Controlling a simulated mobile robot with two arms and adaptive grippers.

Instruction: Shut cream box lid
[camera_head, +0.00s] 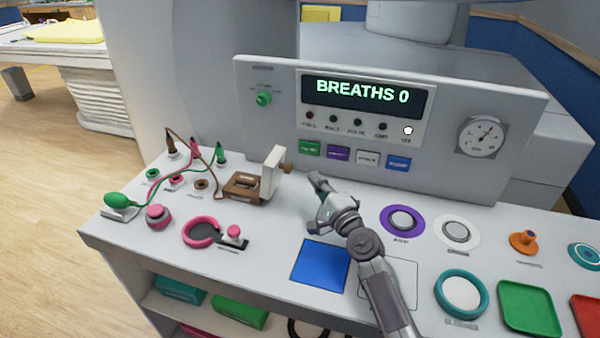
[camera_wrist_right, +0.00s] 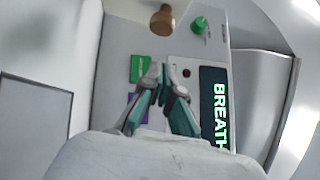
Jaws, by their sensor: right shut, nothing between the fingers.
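The cream box lid (camera_head: 272,173) stands upright, open, at the right side of a small brown box base (camera_head: 243,187) on the console top. A brown knob (camera_head: 286,168) sticks out of the lid's right face; a brown knob also shows at the top of the right wrist view (camera_wrist_right: 162,20). My right gripper (camera_head: 317,180) is just right of the lid and knob, apart from them. Its fingers are shut and empty, and the fingertips show in the right wrist view (camera_wrist_right: 160,72) below the knob. My left gripper is not in view.
Left of the box are cables with plugs, a green bulb (camera_head: 116,200) and a pink ring (camera_head: 200,232). A blue square (camera_head: 320,265) lies in front of my right gripper. The upright panel with a display (camera_head: 365,97) and coloured buttons stands behind.

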